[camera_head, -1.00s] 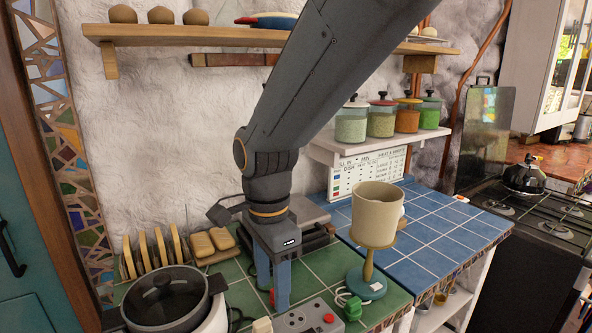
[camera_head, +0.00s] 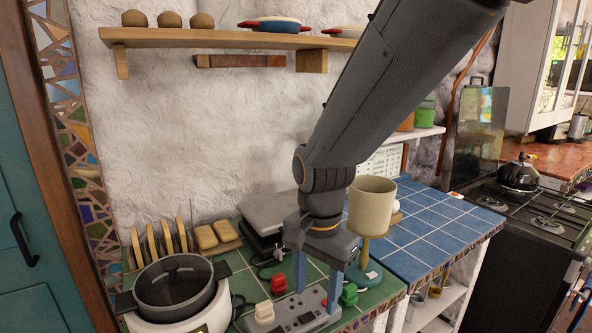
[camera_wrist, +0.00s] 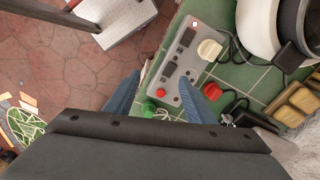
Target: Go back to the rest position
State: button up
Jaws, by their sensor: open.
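My gripper (camera_head: 317,283) is open and empty, pointing down above the grey control box (camera_head: 290,318) at the front of the green-tiled counter. In the wrist view its two blue fingers (camera_wrist: 155,95) stand apart, with the grey box (camera_wrist: 178,68) below and beyond them. In the head view the arm reaches in from the upper right and hides part of the back shelf and jars.
A dark grill-like appliance (camera_head: 268,222) is behind. The blue-tiled counter (camera_head: 430,238) is mostly clear.

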jog(key=s+d+f+n, duration=0.1)
jog(key=d+n, duration=0.3)
jog(key=d, duration=0.4)
jog(key=s+d+f+n+t, duration=0.1)
jog(key=s+d+f+n, duration=0.1)
jog(key=d+f+n, duration=0.2)
jog(key=d, duration=0.3)
jog(key=shift+s+d, duration=0.15)
jog(key=shift+d, duration=0.25)
